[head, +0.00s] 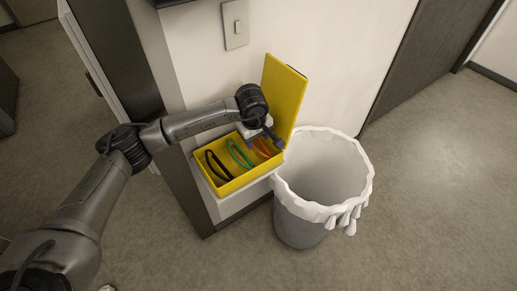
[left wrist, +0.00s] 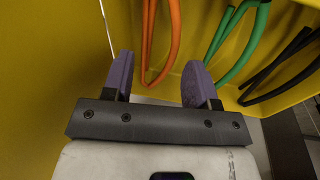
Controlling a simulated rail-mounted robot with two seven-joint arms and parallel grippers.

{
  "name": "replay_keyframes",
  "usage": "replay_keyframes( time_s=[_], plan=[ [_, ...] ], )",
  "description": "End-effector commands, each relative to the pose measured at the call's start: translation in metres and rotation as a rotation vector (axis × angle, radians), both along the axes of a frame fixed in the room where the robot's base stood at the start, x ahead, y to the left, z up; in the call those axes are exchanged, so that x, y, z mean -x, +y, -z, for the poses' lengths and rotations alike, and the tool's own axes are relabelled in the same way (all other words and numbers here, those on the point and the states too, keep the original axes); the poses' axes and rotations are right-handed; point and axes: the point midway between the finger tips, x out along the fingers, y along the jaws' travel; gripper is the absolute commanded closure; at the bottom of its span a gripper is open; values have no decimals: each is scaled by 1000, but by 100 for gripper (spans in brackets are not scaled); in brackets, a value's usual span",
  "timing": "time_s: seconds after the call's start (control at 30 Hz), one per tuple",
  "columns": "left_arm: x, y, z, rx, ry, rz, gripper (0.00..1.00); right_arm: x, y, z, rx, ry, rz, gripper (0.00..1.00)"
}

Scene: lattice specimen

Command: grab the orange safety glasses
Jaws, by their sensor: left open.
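The orange safety glasses (head: 262,148) lie at the right end of an open yellow box (head: 232,186), partly hidden by my arm in the head view. My left gripper (head: 274,139) is over that end of the box. In the left wrist view, the orange glasses (left wrist: 175,38) show as a bent loop just ahead of the open purple fingertips (left wrist: 158,72). The loop's lower end reaches between the fingers in the picture; I cannot tell the depth gap. Nothing is held. My right gripper is not in view.
Green glasses (head: 240,156) and black glasses (head: 217,166) lie left of the orange ones. The box's raised lid (head: 284,90) stands behind against the wall. A lined trash bin (head: 300,222) is close on the right. Open floor lies further right.

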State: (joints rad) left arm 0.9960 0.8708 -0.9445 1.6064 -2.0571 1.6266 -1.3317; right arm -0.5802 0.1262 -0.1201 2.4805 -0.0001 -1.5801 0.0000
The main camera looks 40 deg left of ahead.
Motion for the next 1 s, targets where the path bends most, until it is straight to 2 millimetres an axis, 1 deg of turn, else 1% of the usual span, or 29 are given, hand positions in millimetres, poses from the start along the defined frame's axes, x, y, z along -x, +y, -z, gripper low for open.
replay_keyframes(
  time_s=[0.17,0.3,0.4,0.5,0.7,1.0],
  plan=[
    [-3,2,16,0,1,-1,47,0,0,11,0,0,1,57],
    [-6,4,35,0,1,-1,47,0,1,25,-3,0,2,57],
    [-8,5,46,1,1,-1,47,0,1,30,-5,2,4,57],
    [-10,5,50,0,-1,-1,47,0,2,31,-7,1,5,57],
    [-10,5,49,0,-1,-1,47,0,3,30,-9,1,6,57],
    [-10,5,49,0,0,0,76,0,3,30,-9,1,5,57]
  ],
)
